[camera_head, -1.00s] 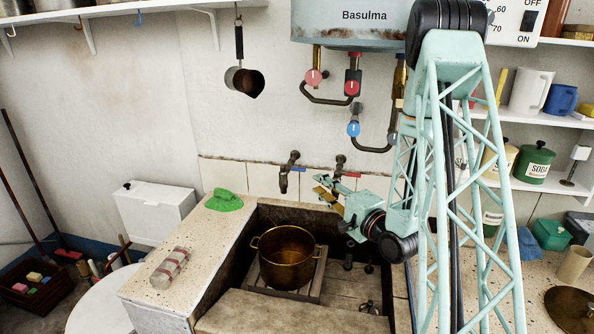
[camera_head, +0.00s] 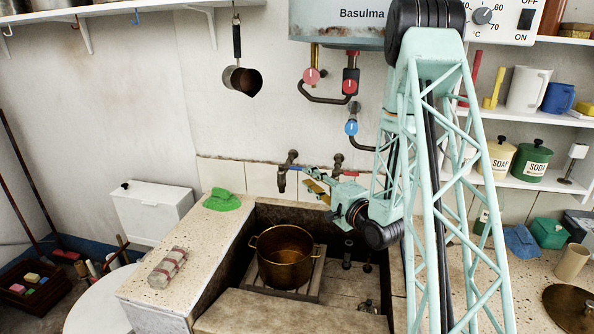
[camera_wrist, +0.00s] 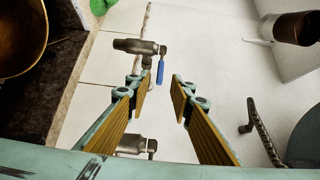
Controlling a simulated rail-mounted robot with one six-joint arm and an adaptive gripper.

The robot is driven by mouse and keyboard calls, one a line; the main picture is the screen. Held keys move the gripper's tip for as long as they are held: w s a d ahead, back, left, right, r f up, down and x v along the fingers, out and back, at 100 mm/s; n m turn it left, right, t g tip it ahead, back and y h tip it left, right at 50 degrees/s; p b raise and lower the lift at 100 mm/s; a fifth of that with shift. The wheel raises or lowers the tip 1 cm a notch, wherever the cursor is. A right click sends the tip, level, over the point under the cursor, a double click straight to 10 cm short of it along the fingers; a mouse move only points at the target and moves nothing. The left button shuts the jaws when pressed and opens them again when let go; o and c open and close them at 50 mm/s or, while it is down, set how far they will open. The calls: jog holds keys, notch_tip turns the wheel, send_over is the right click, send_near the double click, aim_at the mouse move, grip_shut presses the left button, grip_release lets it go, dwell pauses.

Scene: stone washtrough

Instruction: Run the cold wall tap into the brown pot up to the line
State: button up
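The brown two-handled pot (camera_head: 285,268) stands upright in the stone trough, and part of it shows at the upper left of the wrist view (camera_wrist: 18,35). Its fill line cannot be made out. The left wall tap (camera_head: 290,160) has a blue lever; this tap also shows in the wrist view (camera_wrist: 136,46) with its lever (camera_wrist: 160,72) hanging beyond my fingertips. A second wall tap (camera_head: 338,160) is to its right, with a red lever. My gripper (camera_head: 312,182) is open and empty, right of the blue lever and apart from it. Its yellow-padded fingers show clearly in the wrist view (camera_wrist: 158,92).
The pot is on a slatted stand (camera_head: 300,293) inside the trough (camera_head: 212,255). A green cloth (camera_head: 221,200) and a wrapped bundle (camera_head: 168,267) lie on the left rim. A blue-knobbed valve (camera_head: 351,128) and a hanging dipper (camera_head: 243,80) are on the wall above.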

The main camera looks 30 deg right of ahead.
aim_at(299, 170)
jog(key=shift+w+a, duration=0.2)
jog(key=shift+w, duration=1.95)
jog(key=shift+w+a, duration=0.2)
jog(key=shift+w, duration=1.9)
jog(key=shift+c, duration=0.4)
grip_shut()
